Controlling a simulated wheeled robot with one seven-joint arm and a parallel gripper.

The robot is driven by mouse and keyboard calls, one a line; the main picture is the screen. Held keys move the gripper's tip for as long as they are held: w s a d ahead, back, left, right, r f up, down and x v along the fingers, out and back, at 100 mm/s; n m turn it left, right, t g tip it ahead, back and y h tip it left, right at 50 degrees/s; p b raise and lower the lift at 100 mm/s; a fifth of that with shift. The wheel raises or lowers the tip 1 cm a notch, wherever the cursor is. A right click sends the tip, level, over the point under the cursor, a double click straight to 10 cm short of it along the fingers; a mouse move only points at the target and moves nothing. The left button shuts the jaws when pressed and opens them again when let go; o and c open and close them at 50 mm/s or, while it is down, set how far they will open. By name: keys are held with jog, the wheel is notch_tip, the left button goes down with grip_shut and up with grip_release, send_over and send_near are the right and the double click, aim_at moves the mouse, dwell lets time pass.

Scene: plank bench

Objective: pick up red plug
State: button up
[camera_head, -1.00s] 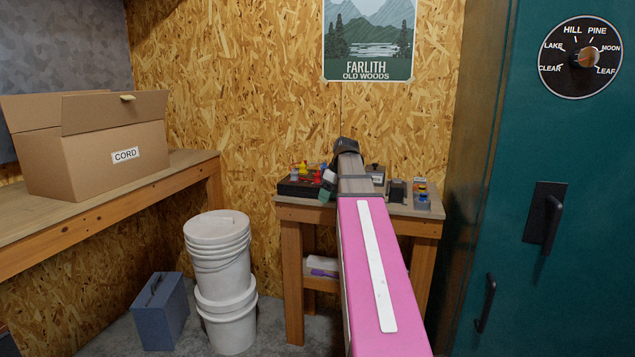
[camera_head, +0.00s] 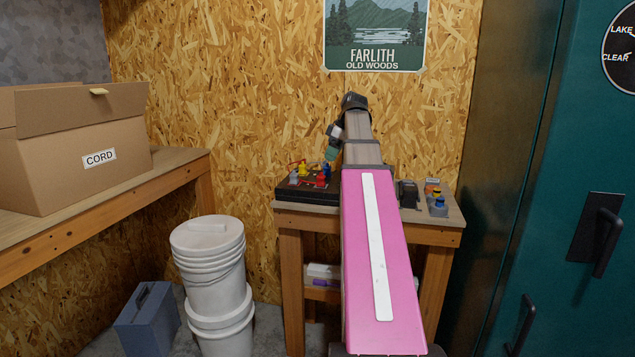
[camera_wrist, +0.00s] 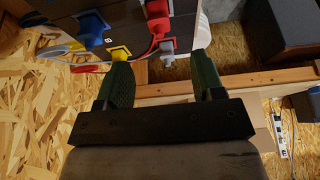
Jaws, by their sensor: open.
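The red plug (camera_head: 321,181) stands at the front right of a dark board (camera_head: 310,195) on the small bench. It shows at the top of the wrist view as a red body (camera_wrist: 157,22). A yellow plug (camera_head: 302,169), a blue plug (camera_head: 326,170) and a pale grey plug (camera_head: 293,178) stand close around it. My gripper (camera_head: 332,156), with green fingers, is above the board, apart from the red plug. In the wrist view my gripper (camera_wrist: 163,75) is open and nothing is held between its fingers.
A dark device (camera_head: 408,193) and a small grey block with coloured tops (camera_head: 437,204) stand on the bench (camera_head: 440,235), right of my arm. White buckets (camera_head: 208,250) stand left of it. A teal cabinet (camera_head: 570,180) is at the right.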

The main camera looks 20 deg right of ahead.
aim_at(321, 176)
jog(key=x, duration=1)
jog(key=shift+w+a+f, duration=0.1)
jog(key=shift+w+f, duration=0.05)
jog(key=shift+f, duration=0.05)
jog(key=c, duration=1)
